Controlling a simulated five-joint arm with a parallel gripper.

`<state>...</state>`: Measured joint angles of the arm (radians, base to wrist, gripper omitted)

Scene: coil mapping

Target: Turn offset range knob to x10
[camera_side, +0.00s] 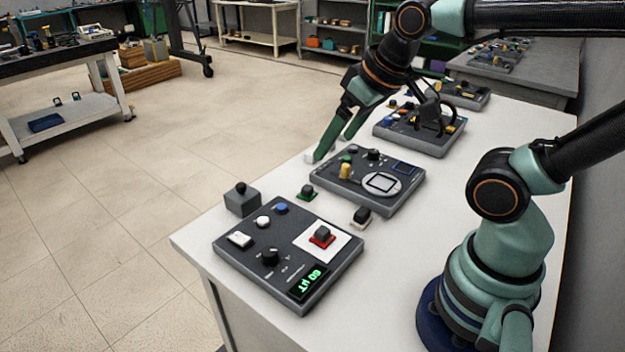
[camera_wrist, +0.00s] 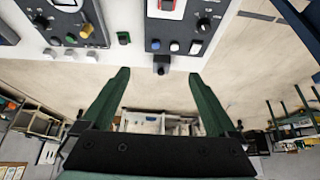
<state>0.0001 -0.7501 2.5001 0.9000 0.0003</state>
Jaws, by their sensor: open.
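No label reading offset range or x10 is legible, so I cannot tell which knob it is. The near dark panel (camera_side: 230,250) has a black knob with a pointer (camera_side: 271,257) and a green display reading 60 µT; this knob also shows in the wrist view (camera_wrist: 204,25). The middle panel (camera_side: 330,190) has a black knob (camera_side: 373,155) and a yellow knob (camera_side: 345,170), the latter also in the wrist view (camera_wrist: 86,31). My gripper (camera_side: 330,148) is open and empty, fingers pointing down by the middle panel's far-left edge; it also shows in the wrist view (camera_wrist: 158,75).
A grey box with a black knob (camera_side: 241,200) stands by the table's left edge. Loose switches on green (camera_side: 307,193) and white (camera_side: 361,216) bases lie between the panels. A third panel (camera_side: 395,135) stands farther back. The floor left of the table is open.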

